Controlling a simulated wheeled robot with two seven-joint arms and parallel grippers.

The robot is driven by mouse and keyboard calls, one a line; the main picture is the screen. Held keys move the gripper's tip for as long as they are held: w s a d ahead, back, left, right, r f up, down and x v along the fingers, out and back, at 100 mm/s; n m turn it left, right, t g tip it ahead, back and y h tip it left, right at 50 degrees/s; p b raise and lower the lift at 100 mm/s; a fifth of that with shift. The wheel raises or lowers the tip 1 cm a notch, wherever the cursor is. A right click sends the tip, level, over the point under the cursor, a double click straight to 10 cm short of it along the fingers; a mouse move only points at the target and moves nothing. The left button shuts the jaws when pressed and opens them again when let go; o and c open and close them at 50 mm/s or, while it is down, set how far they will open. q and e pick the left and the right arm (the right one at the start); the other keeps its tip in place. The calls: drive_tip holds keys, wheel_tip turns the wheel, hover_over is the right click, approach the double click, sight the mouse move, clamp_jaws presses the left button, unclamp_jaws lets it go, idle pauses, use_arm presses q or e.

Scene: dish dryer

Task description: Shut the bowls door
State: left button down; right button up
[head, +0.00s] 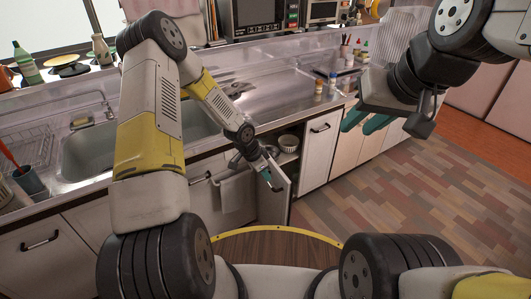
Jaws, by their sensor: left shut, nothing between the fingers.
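The bowls door (276,206) is a narrow white cabinet door under the counter, standing open and swung out toward me. Behind it, bowls (289,142) sit on a shelf in the open compartment. My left gripper (270,180) is at the upper part of the door, its teal fingers shut with nothing between them. It overlaps the door in the picture; I cannot tell whether it touches. My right gripper (364,122) hangs at the upper right with its teal fingers apart and empty, away from the door.
A sink (90,150) and steel counter (262,100) run above the cabinets. A towel (237,190) hangs left of the door. A closed white cabinet door (319,150) stands to its right. The wooden floor (400,200) is clear at the right.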

use_arm(q)
drive_tip(key=w+d+f, duration=0.2)
drive_tip(key=d, duration=0.1)
drive_tip(key=shift+d+f, duration=0.25)
drive_tip(key=shift+w+d, duration=0.35)
drive_tip(key=shift+d, duration=0.05)
